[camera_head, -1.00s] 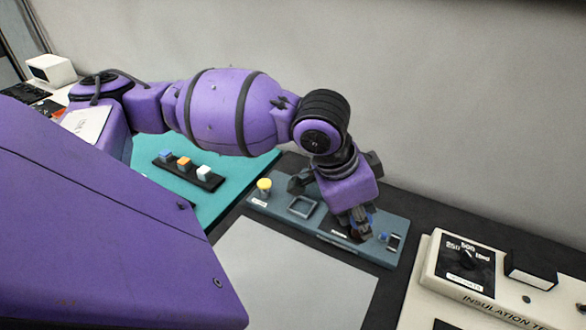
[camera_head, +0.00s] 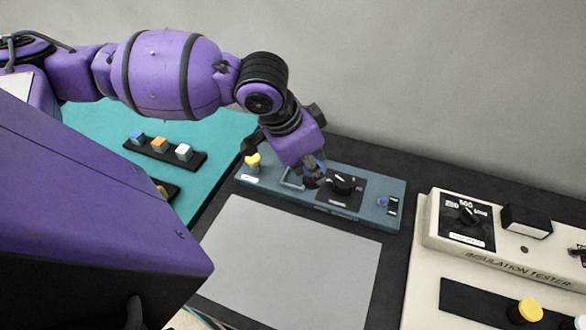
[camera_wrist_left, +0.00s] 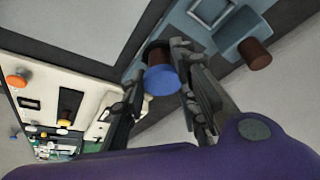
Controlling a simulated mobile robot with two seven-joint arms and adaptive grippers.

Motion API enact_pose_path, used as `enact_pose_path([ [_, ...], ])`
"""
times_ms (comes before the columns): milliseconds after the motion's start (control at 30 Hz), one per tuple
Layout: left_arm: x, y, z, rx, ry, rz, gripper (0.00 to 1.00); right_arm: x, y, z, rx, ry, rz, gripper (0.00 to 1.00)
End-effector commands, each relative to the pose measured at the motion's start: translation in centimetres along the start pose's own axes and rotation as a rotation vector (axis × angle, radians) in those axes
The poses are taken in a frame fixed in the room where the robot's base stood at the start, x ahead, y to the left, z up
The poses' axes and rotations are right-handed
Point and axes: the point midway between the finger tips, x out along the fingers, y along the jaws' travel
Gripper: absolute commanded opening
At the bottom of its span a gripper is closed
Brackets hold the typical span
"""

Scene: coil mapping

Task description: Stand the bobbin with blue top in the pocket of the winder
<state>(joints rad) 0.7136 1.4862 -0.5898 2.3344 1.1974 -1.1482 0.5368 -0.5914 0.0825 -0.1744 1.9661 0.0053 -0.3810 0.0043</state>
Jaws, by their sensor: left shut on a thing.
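The winder (camera_head: 372,213) is a long blue-grey unit with a square-framed pocket (camera_head: 290,180), also at the top of the left wrist view (camera_wrist_left: 210,12). My left gripper (camera_head: 313,178) is over the winder between the pocket and the black dial (camera_head: 343,184). It is shut on the bobbin with blue top (camera_wrist_left: 162,80), whose brown winding shows between the fingers in the wrist view. In the head view the gripper partly hides the bobbin and the pocket's right side. The bobbin's height above the winder is unclear. My right gripper is not in view.
A yellow-topped piece (camera_head: 252,161) stands at the winder's left end and a small blue knob (camera_head: 382,201) at its right. A grey mat (camera_head: 290,255) lies clear in front.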

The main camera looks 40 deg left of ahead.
Motion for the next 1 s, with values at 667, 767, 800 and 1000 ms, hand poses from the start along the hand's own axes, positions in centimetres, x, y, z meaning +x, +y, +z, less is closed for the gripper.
enact_pose_path([
  [667,7.6,-9.9,2.1,0.001,0.001,0.001,0.01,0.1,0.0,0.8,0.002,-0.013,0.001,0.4],
  [767,8.4,-10.6,2.4,-0.002,-0.001,0.0,0.01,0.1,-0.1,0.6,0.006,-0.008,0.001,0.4],
  [800,9.0,-10.6,2.7,-0.001,-0.002,0.003,0.01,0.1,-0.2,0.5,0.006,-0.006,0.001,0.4],
  [1000,11.2,-10.5,3.5,0.001,0.0,0.001,0.01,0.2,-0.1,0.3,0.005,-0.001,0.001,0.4],
])
